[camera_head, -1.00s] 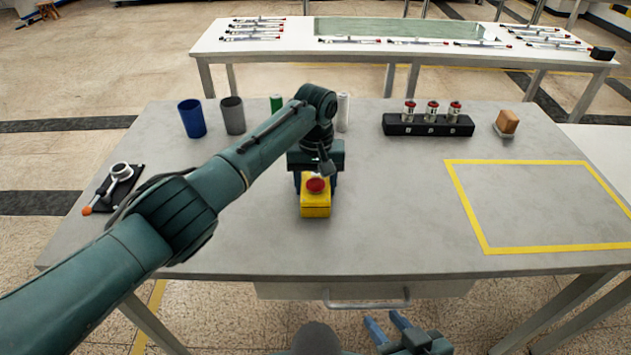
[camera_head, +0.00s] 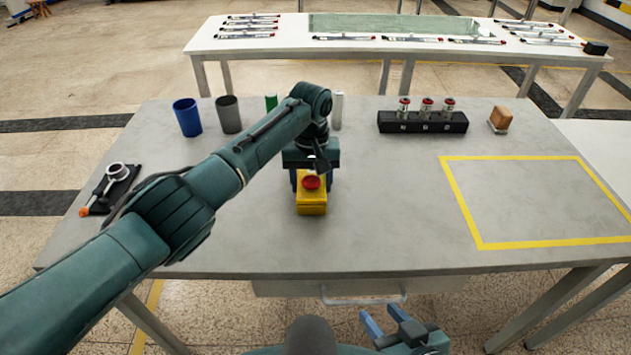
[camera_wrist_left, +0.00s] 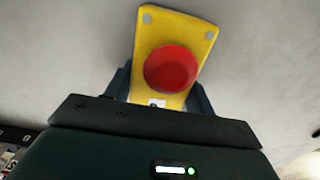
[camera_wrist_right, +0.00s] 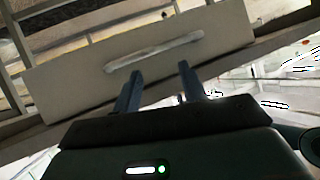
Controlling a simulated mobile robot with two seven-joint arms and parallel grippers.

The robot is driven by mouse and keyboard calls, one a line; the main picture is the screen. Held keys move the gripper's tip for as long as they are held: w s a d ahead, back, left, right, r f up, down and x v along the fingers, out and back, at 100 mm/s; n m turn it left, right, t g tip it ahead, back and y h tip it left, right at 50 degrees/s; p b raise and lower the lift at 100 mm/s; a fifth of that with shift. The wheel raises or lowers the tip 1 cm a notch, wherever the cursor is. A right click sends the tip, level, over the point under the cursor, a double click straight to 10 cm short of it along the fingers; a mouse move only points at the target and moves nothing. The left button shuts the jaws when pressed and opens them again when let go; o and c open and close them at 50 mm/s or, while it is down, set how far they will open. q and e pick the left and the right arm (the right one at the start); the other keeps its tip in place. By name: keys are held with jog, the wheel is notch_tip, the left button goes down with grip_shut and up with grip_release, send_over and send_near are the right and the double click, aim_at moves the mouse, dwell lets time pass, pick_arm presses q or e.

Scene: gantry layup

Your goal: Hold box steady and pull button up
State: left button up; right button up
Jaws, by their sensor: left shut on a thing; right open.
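The yellow box (camera_head: 311,204) stands on the grey table with a red button (camera_head: 311,182) on top. In the left wrist view the box (camera_wrist_left: 176,31) and its round red button (camera_wrist_left: 170,69) fill the middle. My left gripper (camera_head: 311,172) is shut on the box, one finger along each side; its body hides the box's far end. My right gripper (camera_head: 385,322) is open and empty, below the table's front edge. In the right wrist view its two fingers (camera_wrist_right: 160,85) are apart, in front of a drawer with a handle.
A blue cup (camera_head: 187,117) and a grey cup (camera_head: 229,114) stand at the back left. A black rack (camera_head: 422,122) with red-topped cylinders and a brown block (camera_head: 500,119) stand at the back right. The drawer handle (camera_head: 363,301) is under the table edge. The table right of the box is clear.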

jog(key=shift+o, duration=0.2)
jog(key=w+r+n, duration=0.1)
jog(key=a+r+n+y, duration=0.1)
jog(key=r, duration=0.1)
jog(key=w+r+n, duration=0.1)
jog(key=r, duration=0.1)
jog(key=shift+w+a+r+y, duration=0.15)
jog(key=shift+w+r+y, duration=0.15)
jog(key=shift+y, duration=0.1)
jog(key=n+y, duration=0.1)
jog(key=n, duration=0.1)
send_near(316, 185)
jog(key=x, duration=0.9)
jog(key=shift+w, duration=0.1)
jog(key=c, duration=0.7)
jog(key=shift+r, duration=0.2)
jog(key=o, duration=1)
